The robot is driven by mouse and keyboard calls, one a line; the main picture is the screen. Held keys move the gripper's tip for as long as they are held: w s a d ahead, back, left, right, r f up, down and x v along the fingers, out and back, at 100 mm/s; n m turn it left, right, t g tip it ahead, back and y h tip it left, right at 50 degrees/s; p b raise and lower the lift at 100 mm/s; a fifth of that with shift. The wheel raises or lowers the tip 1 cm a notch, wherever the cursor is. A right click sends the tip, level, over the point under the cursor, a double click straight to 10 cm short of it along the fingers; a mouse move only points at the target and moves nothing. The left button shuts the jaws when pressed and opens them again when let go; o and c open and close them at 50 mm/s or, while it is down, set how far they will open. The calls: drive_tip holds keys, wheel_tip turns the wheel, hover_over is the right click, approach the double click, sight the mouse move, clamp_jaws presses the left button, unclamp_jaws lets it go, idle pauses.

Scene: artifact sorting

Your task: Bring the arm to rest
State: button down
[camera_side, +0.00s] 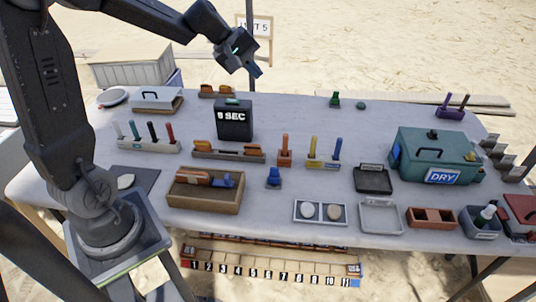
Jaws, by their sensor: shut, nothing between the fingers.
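My gripper (253,66) hangs in the air above the back of the table, a little behind and above the black "5 SEC" box (235,122). It is shut and empty, apart from everything on the table. My arm rises from its base at the left and bends over toward the gripper.
The table (290,112) carries several tool racks, a wooden tray (205,203) with orange and blue pieces, a teal "DRY" box (436,155), and a white tray (320,223) with two pale rounds. A sign (262,27) stands behind my gripper. The table's back middle is fairly clear.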

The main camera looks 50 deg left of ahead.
drive_tip(key=s+d+r+m+g, duration=0.1)
drive_tip(key=s+d+r+m, duration=0.2)
drive_tip(key=s+d+m, duration=0.65)
drive_tip(key=s+d+m+y, duration=0.1)
drive_tip(key=s+m, duration=0.1)
drive_tip(key=s, duration=0.4)
drive_tip(key=s+d+f+m+y, duration=0.1)
drive_tip(key=s+d+m+y, duration=0.1)
drive_tip(key=s, duration=0.5)
drive_tip(key=shift+s+d+f+m, duration=0.15)
drive_tip(key=shift+d+f+m, duration=0.1)
drive_tip(key=shift+m, duration=0.2)
